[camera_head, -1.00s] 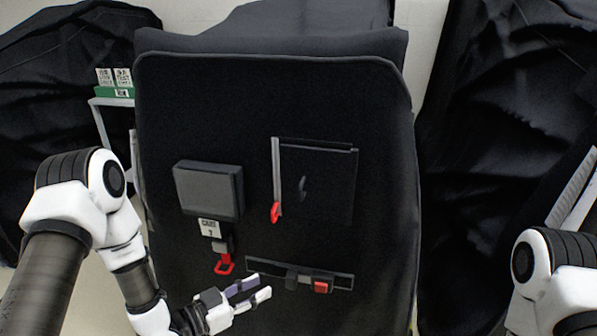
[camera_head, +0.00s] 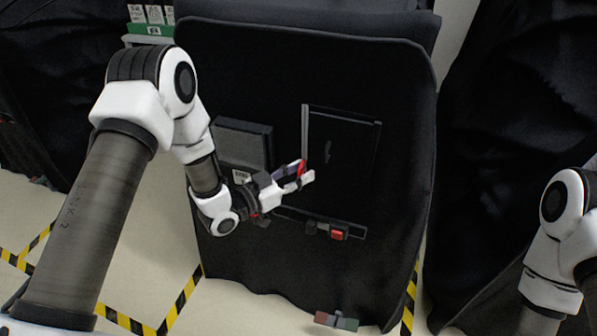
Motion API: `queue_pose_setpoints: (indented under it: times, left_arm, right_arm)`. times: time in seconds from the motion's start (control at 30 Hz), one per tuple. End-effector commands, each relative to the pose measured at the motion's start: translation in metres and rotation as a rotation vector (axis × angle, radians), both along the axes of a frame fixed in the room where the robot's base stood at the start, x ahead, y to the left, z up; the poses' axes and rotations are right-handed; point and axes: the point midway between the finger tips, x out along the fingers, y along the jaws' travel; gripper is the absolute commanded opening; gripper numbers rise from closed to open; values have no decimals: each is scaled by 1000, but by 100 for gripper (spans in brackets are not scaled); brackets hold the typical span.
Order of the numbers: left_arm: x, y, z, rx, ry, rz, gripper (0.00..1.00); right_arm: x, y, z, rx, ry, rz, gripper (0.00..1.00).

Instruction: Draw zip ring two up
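A black fabric cover (camera_head: 390,85) hangs over the cart in front of me. A dark rectangular flap (camera_head: 345,145) has a grey zip strip (camera_head: 305,130) running up its left edge. A red zip ring (camera_head: 301,166) hangs at the strip's lower end. My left gripper (camera_head: 302,174) is at this ring, its fingers on either side of it in the picture. I cannot tell whether they are closed on it. My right gripper is outside the view; only part of my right arm shows at the right edge.
A grey box (camera_head: 243,143) is left of the flap, partly behind my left arm. A strap with a red buckle (camera_head: 338,234) runs below. A small red and green block (camera_head: 336,321) is near the cover's bottom. Another covered cart (camera_head: 500,150) stands right.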

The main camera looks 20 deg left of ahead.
Motion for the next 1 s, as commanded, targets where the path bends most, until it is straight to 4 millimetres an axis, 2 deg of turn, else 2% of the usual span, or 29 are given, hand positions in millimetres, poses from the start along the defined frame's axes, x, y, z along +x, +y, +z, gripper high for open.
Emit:
queue_pose_setpoints:
  times: [0.1,0.2,0.4,0.5,0.57,0.67,0.9,1.0]
  left_arm:
    - [0,0,0,0,0,0,35]
    - [0,0,0,1,1,0,0]
    - [0,0,0,0,0,0,0]
    - [0,0,7,1,-1,0,0]
    - [0,0,18,1,-1,1,0]
    - [0,1,44,0,-3,1,0]
    - [0,1,115,0,-4,1,0]
    - [0,1,133,0,-2,1,0]
  right_arm:
    - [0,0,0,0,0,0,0]
    - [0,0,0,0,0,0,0]
    - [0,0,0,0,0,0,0]
    - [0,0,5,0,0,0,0]
    - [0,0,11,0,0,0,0]
    - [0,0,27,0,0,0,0]
    - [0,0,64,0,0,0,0]
    - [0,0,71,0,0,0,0]
